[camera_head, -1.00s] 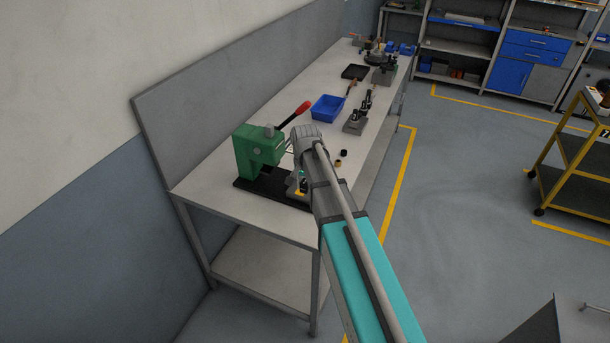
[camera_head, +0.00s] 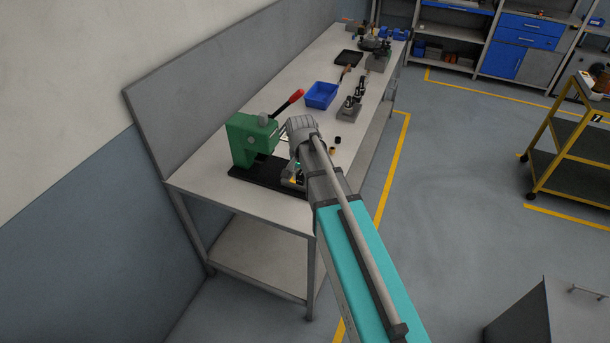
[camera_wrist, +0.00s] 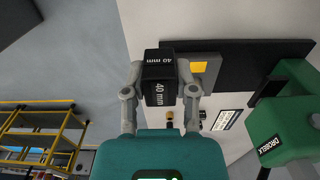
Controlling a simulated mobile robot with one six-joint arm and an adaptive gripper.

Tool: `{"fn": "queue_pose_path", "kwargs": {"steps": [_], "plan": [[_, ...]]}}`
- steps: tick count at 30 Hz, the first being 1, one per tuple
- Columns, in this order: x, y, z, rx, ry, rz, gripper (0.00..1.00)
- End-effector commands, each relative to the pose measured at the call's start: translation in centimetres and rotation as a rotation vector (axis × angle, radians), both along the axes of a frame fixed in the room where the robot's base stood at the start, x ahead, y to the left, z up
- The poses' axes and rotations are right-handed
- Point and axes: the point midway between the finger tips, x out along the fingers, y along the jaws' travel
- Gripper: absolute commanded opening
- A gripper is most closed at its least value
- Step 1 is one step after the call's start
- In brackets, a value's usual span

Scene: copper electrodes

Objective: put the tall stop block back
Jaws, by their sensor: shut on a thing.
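The tall stop block (camera_wrist: 158,85) is black with white "40 mm" markings and sits between the fingers of my gripper (camera_wrist: 160,76) in the wrist view. The gripper is shut on it. The block appears in front of the workbench and the press's dark base (camera_wrist: 235,60). I cannot tell whether it touches anything below. In the head view my arm hides the block, and its end is beside the green press (camera_head: 245,140) at the near end of the workbench (camera_head: 205,172). A yellow square (camera_wrist: 206,68) shows just right of the block in the wrist view.
A small black cylinder (camera_head: 338,141) and a brass one (camera_head: 334,151) stand right of my arm. A blue bin (camera_head: 322,95) and a grey fixture (camera_head: 348,112) stand farther along the bench. A yellow-framed cart (camera_head: 570,150) stands right; the floor between is clear.

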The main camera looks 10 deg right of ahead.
Motion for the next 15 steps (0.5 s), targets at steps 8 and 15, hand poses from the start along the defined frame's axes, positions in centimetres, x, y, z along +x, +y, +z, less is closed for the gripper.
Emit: {"fn": "queue_pose_path", "kwargs": {"steps": [8, 15], "plan": [[0.0, 0.0, -1.6, 0.000, 0.000, 0.000, 0.00], [0.0, 0.0, -3.4, 0.000, 0.000, 0.000, 0.00]]}}
